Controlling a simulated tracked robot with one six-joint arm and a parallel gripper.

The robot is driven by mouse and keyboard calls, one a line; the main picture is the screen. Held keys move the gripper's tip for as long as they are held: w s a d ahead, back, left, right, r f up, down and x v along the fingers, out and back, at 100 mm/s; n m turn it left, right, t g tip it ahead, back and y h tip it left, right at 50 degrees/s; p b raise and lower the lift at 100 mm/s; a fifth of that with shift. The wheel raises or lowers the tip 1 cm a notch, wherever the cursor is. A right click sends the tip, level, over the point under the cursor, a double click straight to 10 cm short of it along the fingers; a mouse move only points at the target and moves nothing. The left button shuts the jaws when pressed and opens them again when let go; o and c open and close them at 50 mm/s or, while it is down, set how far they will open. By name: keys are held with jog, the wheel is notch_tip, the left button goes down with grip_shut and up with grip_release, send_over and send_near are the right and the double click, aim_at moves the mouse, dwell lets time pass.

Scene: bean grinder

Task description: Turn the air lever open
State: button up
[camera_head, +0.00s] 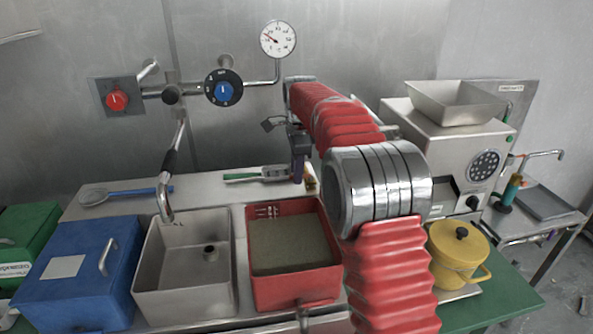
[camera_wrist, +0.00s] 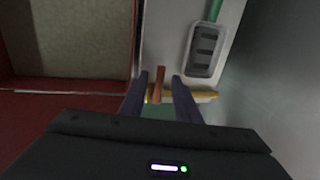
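A small red-brown upright piece (camera_wrist: 159,84), possibly the air lever, shows between my fingertips in the wrist view. It stands by a yellow, brass-like bar (camera_wrist: 160,96); a yellowish bit (camera_head: 311,183) also shows below my gripper in the head view. My gripper (camera_wrist: 159,82) points down with its two dark fingers apart, one on each side of the piece. A gap shows on both sides, so it looks open and not clamped. In the head view my gripper (camera_head: 299,172) is small, at the counter behind the red bin. I cannot tell the lever's position.
The red bin (camera_head: 296,290) is close in front, beside a steel sink (camera_head: 186,304) and blue box (camera_head: 85,285). A green-tipped grey tool (camera_head: 262,174) lies beside my gripper. A wall pipe carries a red knob (camera_head: 116,100), blue dial (camera_head: 223,91) and gauge (camera_head: 278,39).

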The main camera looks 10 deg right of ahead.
jog(key=shift+c, duration=0.5)
grip_shut()
